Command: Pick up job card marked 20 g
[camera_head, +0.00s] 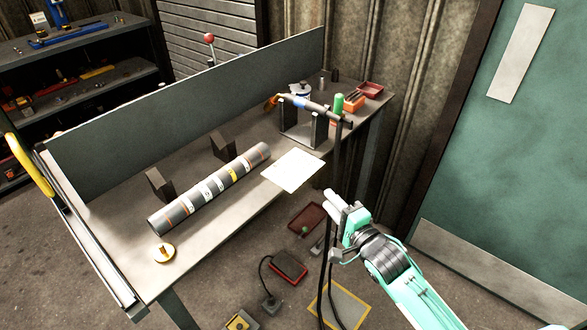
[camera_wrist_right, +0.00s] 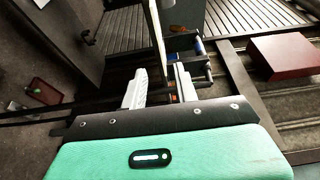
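A blank-looking white card (camera_head: 294,171) lies on the workbench at its front edge and seems to overhang it a little. No "20 g" marking is readable. My right gripper (camera_head: 332,205) is off the bench's front edge, to the lower right of the card and apart from it. In the right wrist view its two pale fingers (camera_wrist_right: 160,74) are spread with nothing gripped. A thin pale strip (camera_wrist_right: 156,35), probably the card seen edge-on, shows ahead, in line with the gap between them. My left gripper is out of view.
The workbench (camera_head: 210,245) holds a banded grey shaft (camera_head: 210,188), dark V-blocks (camera_head: 222,145), a round brass-coloured piece (camera_head: 163,253) and a stand with a torch-like tool (camera_head: 310,104). Red trays (camera_head: 307,216) lie on the floor below. A green door (camera_head: 510,140) is at right.

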